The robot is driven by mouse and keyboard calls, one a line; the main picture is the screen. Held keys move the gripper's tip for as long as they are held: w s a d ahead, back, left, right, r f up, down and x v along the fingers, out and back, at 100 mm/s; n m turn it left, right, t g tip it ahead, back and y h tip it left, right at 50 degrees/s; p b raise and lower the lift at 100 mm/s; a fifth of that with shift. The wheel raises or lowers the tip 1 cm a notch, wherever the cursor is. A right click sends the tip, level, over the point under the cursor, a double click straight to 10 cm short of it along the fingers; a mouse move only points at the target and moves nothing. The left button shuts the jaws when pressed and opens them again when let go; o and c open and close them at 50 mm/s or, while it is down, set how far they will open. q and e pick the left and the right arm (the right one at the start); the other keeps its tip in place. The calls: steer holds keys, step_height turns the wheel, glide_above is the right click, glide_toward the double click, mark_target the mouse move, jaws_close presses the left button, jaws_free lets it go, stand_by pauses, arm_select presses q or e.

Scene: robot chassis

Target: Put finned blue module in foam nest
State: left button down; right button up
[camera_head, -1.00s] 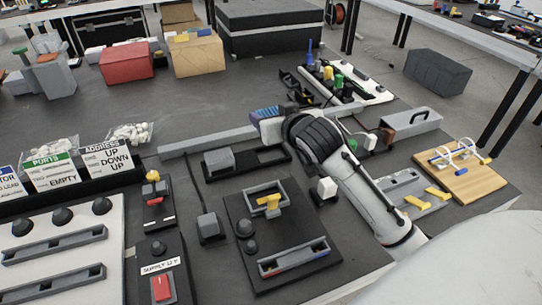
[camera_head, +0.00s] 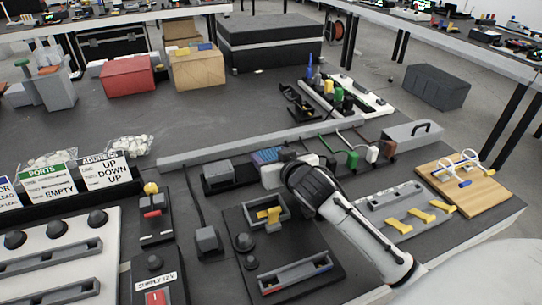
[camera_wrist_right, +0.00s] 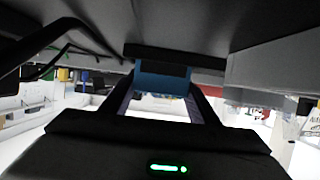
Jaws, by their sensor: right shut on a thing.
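The finned blue module (camera_head: 267,156) is at the tip of my right gripper (camera_head: 279,163), just in front of the long grey rail. My right gripper is shut on it; the wrist and pale finger housing cover part of it. In the right wrist view the blue module (camera_wrist_right: 163,80) shows between the two dark fingers. A long black holder (camera_head: 243,177) with a grey block at its left end lies just below and left of the module; it may be the foam nest. I cannot tell whether the module touches it. My left gripper is out of view.
The grey rail (camera_head: 210,154) runs behind the module. A black plate (camera_head: 240,215) with a yellow-handled part and knobs lies in front. Cables with green and white plugs (camera_head: 352,159) stand at the right, near my forearm.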

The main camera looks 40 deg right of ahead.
steer(key=o, duration=1.2)
steer(key=shift+r, duration=0.2)
steer(key=p+v, duration=0.1)
steer(key=v, duration=1.1)
steer(key=shift+f, duration=0.1)
